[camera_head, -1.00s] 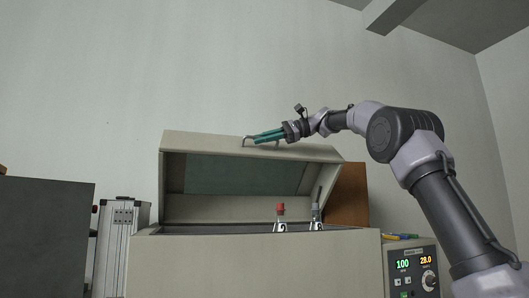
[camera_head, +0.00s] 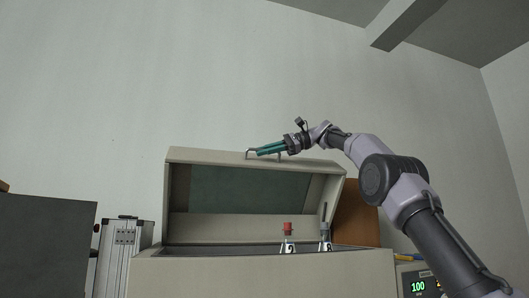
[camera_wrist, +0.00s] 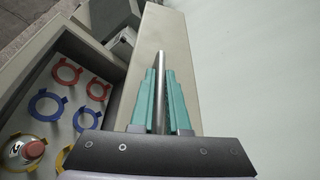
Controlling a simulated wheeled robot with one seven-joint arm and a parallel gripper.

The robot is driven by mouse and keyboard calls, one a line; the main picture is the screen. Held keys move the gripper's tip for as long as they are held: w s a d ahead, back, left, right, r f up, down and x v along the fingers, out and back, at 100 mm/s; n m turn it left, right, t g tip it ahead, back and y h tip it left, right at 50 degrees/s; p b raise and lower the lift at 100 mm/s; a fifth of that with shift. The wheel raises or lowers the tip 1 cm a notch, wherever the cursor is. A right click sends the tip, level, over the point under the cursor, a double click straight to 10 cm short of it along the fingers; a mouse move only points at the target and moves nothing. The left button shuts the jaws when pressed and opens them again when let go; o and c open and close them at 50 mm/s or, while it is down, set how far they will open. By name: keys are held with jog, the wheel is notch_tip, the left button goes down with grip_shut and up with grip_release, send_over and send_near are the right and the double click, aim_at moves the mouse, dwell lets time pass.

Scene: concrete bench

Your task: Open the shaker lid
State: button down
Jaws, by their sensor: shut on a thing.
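The shaker (camera_head: 260,275) is a beige box. Its lid (camera_head: 205,156) is tilted up, showing a dark window panel on its underside. A thin metal handle (camera_head: 249,154) stands on the lid's edge. My gripper (camera_head: 258,151) has teal fingers and is shut on the handle. In the wrist view the fingers (camera_wrist: 158,90) lie either side of the metal bar of the handle (camera_wrist: 159,75), over the lid edge (camera_wrist: 165,32). Two flasks stand in the shaker, one with a red cap (camera_head: 287,228) and one with a grey cap (camera_head: 325,229).
The wrist view shows blue, red and yellow ring holders (camera_wrist: 46,103) inside the shaker. A silver case (camera_head: 124,252) and a dark box (camera_head: 45,240) stand to the left. A brown panel (camera_head: 358,215) is behind at right. A control display (camera_head: 418,287) is at lower right.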

jog(key=c, duration=0.9)
grip_release()
jog(key=v, duration=0.7)
jog(key=shift+d, duration=0.25)
